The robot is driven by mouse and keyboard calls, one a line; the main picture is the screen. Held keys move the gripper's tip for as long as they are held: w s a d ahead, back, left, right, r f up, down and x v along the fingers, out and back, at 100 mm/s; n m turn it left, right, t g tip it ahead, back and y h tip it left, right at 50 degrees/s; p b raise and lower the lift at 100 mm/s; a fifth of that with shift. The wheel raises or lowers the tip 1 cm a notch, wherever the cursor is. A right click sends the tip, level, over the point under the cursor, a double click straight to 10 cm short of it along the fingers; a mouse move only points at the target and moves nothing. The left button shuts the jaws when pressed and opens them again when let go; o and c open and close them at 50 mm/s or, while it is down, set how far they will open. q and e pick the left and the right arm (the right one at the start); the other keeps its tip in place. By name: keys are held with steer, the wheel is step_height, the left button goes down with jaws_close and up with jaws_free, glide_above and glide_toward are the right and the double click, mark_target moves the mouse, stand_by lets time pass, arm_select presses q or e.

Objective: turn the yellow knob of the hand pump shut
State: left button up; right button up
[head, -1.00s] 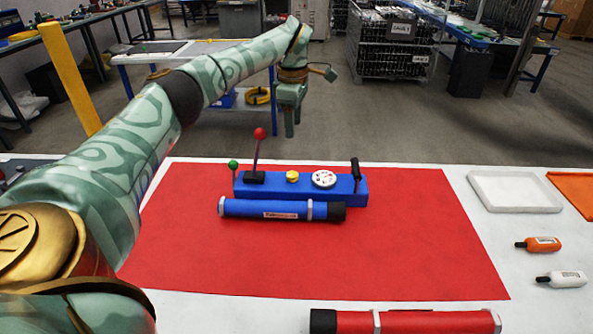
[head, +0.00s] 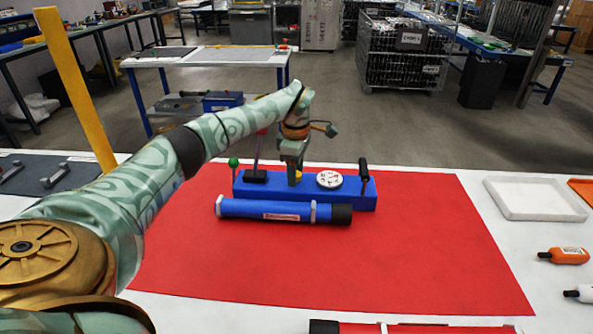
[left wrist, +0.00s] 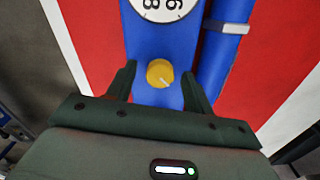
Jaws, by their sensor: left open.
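The hand pump (head: 340,195) is a blue block on the red mat (head: 330,265), with a red-ball lever, a green-ball lever, a white gauge (head: 329,179) and a black handle (head: 363,174). The yellow knob (left wrist: 160,73) shows in the left wrist view, between the fingertips of my left gripper (left wrist: 158,80). The fingers are open and stand apart from the knob on both sides. In the head view my left gripper (head: 294,176) is over the pump and mostly hides the knob. My right gripper is not in view.
A blue tube (head: 265,210) lies along the pump's front side. A red tube (head: 420,329) is at the front edge of the view. A white tray (head: 535,215), an orange bottle (head: 565,255) and a white bottle (head: 578,293) are at the right. The front of the mat is clear.

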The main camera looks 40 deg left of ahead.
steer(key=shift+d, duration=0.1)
arm_select(q)
steer(key=c, duration=1)
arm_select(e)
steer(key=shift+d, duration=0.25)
